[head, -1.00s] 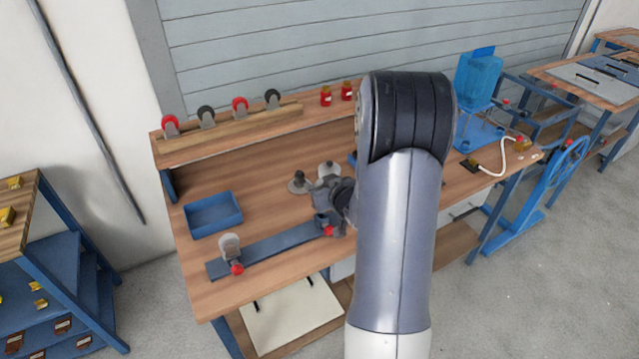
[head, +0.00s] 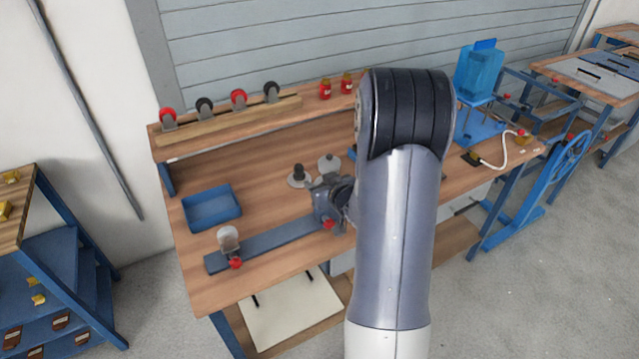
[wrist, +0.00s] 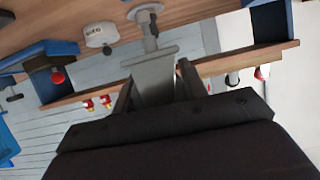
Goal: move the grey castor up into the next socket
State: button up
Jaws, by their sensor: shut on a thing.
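My gripper (wrist: 156,90) is shut on a grey castor (wrist: 153,75) in the wrist view. Its grey fork and flat plate show between the dark fingers; its wheel is not clear. In the head view my gripper (head: 327,195) is low over the right end of the blue bar (head: 275,240), close above a red knob (head: 328,224). The socket there is mostly hidden by my gripper, so I cannot tell whether the castor is seated. A second castor with a pale wheel (head: 229,239) stands upright at the bar's left end, beside another red knob (head: 235,263).
A blue tray (head: 211,208) lies behind the bar. Two round discs, one with a dark post (head: 298,177) and one pale (head: 329,163), stand just behind my gripper. Red and dark castors stand in a wooden rack (head: 230,120) on the shelf, beside red jars (head: 325,90).

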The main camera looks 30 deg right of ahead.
jog(key=shift+f, duration=0.15)
dwell(0.5)
jog(key=shift+f+b, duration=0.85)
jog(key=shift+b, duration=0.2)
jog(key=shift+f, duration=0.1)
jog(key=shift+f+b, duration=0.75)
jog(key=shift+b, duration=0.1)
jog(key=shift+f+b, duration=0.45)
dwell(0.9)
jog(key=o, duration=1.5)
jog(key=shift+o, duration=0.2)
